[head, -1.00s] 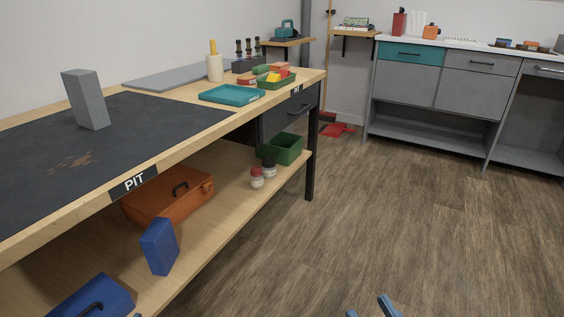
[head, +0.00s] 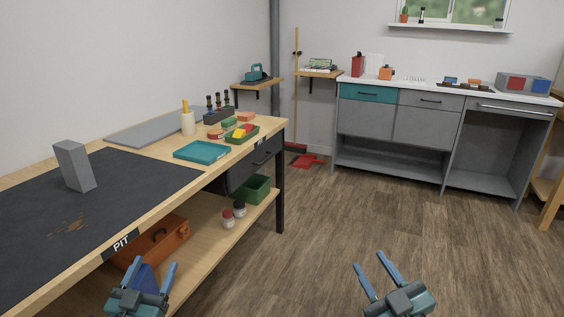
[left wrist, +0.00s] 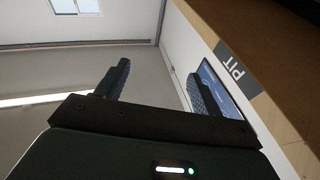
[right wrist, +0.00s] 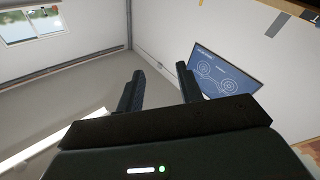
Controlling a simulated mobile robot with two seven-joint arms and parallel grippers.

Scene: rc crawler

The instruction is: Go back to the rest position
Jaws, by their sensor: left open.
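My left gripper (head: 154,273) is at the bottom left of the head view, in front of the bench's lower shelf. Its two fingers are apart with nothing between them; its fingers also show in the left wrist view (left wrist: 155,88). My right gripper (head: 372,269) is at the bottom, right of centre, over the open floor. Its blue fingers are spread and empty, and they show apart in the right wrist view (right wrist: 158,85). Both grippers point forward and upward.
The wooden PIT bench (head: 158,217) stands close on the left, with a grey block (head: 74,166) and a teal tray (head: 202,151) on top. An orange toolbox (head: 160,240) is on its lower shelf. Grey cabinets (head: 420,127) line the back.

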